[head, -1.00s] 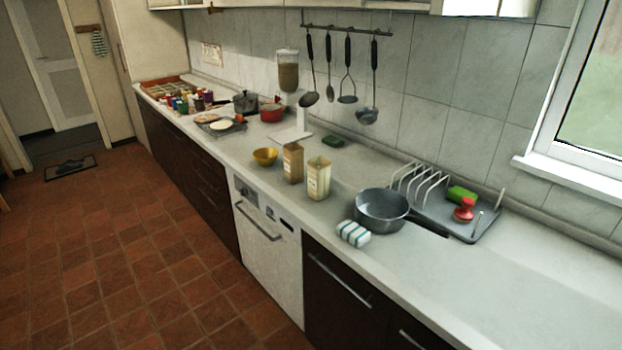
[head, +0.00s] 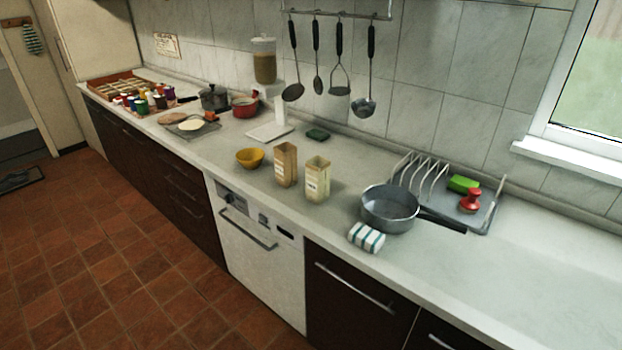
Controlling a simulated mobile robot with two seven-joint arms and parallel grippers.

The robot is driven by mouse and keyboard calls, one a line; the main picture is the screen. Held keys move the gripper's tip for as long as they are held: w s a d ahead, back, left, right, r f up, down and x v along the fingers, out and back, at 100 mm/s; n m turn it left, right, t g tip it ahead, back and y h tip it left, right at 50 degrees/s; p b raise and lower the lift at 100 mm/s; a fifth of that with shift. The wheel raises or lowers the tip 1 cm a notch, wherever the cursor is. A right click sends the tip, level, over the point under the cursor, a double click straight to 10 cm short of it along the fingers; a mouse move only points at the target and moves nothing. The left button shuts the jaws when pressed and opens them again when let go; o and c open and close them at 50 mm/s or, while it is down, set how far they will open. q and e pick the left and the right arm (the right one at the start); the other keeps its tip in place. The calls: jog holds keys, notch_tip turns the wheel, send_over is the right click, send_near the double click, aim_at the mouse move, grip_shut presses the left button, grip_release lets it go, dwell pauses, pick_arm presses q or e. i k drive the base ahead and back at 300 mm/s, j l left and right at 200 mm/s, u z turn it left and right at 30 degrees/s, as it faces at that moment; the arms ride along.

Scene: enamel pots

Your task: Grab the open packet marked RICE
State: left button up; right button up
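Two open paper packets stand upright on the white counter in the head view. The left one is a tan-brown packet (head: 286,165). The right one is a paler cream packet (head: 317,179), close beside it and nearer to me. Both have pale labels, but the print is too small to read, so I cannot tell which is marked RICE. Neither of my grippers shows in this view.
A yellow bowl (head: 250,158) stands left of the packets. A grey pan (head: 390,208) and a striped folded cloth (head: 366,238) are to the right, before a dish rack (head: 436,190). A white scale-like plate (head: 268,131) stands behind. Counter (head: 520,270) at front right is clear.

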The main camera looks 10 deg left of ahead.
aim_at(318, 181)
jog(key=i+j+z, duration=0.15)
jog(key=j, duration=0.45)
jog(key=i+j+z, duration=0.15)
jog(key=j, duration=0.5)
jog(key=i+j+z, duration=0.1)
jog(key=j, duration=0.55)
jog(key=i+j+z, duration=0.15)
jog(key=j, duration=0.5)
jog(key=i+j+z, duration=0.15)
jog(key=j, duration=0.4)
jog(key=j+z, duration=0.1)
jog(key=j, duration=0.45)
jog(key=i+j+z, duration=0.15)
jog(key=j, duration=0.45)
